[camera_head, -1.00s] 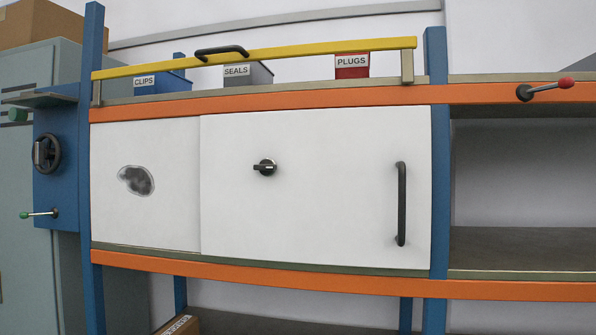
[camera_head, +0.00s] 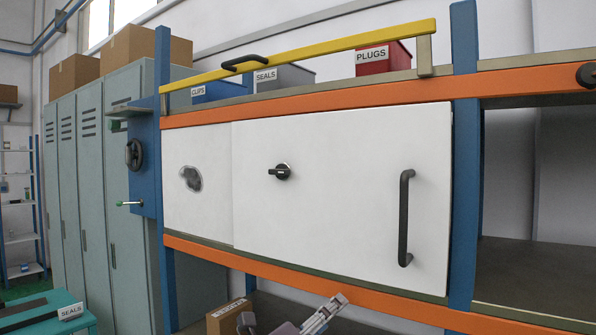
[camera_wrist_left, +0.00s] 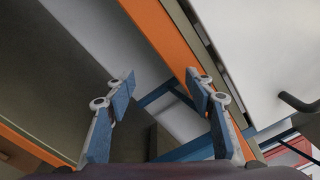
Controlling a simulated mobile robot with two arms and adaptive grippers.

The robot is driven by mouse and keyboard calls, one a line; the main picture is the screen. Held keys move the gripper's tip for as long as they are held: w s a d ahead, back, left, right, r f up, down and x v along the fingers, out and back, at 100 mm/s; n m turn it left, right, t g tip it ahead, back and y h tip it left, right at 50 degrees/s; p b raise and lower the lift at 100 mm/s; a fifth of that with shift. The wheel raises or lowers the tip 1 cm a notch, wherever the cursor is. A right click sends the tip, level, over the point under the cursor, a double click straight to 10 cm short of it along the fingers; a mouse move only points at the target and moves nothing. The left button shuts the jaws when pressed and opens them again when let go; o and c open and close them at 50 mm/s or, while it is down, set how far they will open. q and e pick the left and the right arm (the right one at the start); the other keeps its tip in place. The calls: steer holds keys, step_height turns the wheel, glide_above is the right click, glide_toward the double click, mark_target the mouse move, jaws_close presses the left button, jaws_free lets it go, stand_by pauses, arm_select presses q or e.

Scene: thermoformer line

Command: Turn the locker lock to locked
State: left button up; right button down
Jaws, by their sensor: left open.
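A black turn-knob (camera_head: 281,171) sits on the white sliding door (camera_head: 340,210) in the head view, its grip pointing roughly left. Grey-green lockers (camera_head: 88,190) stand at the left; a small dark handle (camera_head: 112,255) shows on one door, too small to read. No lock marking is legible. My left gripper (camera_wrist_left: 160,93) is open and empty in the wrist view, below an orange beam. Part of it also shows at the bottom edge of the head view, below the white door and well away from the knob and lockers. My right gripper is not in view.
A blue panel (camera_head: 144,165) beside the lockers carries a black handwheel (camera_head: 134,154) and a green-tipped lever (camera_head: 130,204). A black bar handle (camera_head: 405,218) stands out from the white door. A yellow rail (camera_head: 330,45) fronts the bins above. A cardboard box (camera_head: 229,316) is below.

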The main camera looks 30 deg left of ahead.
arm_select(q)
steer(key=a+r+m+t, duration=0.1)
steer(key=a+r+m, duration=0.2)
steer(key=r, duration=0.4)
steer(key=m+t, duration=0.3)
steer(key=m, duration=0.5)
glide_toward(276, 172)
steer(key=w, duration=0.1)
steer(key=p+x, duration=0.1)
steer(key=x, duration=0.2)
steer(key=p+x, duration=0.2)
steer(key=x, duration=0.1)
steer(key=shift+r, duration=0.4)
steer(key=shift+p+x, duration=0.45)
steer(key=shift+x, duration=0.3)
steer(key=shift+f, duration=0.15)
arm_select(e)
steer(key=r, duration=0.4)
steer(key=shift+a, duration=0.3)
arm_select(q)
steer(key=c, duration=1.2)
steer(key=shift+o, duration=0.2)
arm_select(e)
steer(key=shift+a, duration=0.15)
